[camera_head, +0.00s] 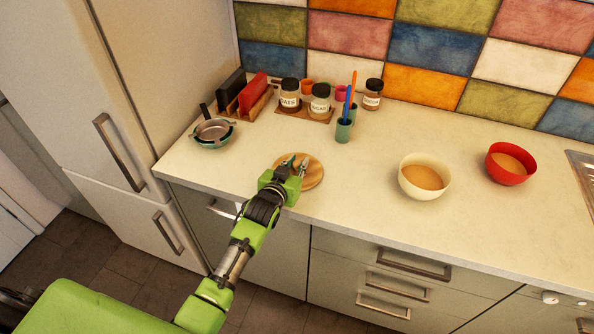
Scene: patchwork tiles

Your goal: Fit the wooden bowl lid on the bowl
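The round wooden lid (316,175) lies flat on the counter, left of both bowls. My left gripper (294,162) is over the left part of the lid and hides some of it. Its two fingers look spread apart with nothing between them; I cannot tell whether they touch the lid. A cream bowl (404,186) with a tan inside stands uncovered to the right of the lid. A red bowl (509,178), also tan inside, stands uncovered farther right. My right gripper is not in view.
Behind the lid stand a green cup (343,132) with upright utensils and several labelled jars (320,104). Stacked pans (212,138) and a wooden rack (250,103) are at the back left. The counter between lid and cream bowl is clear. A sink (582,165) is at the right edge.

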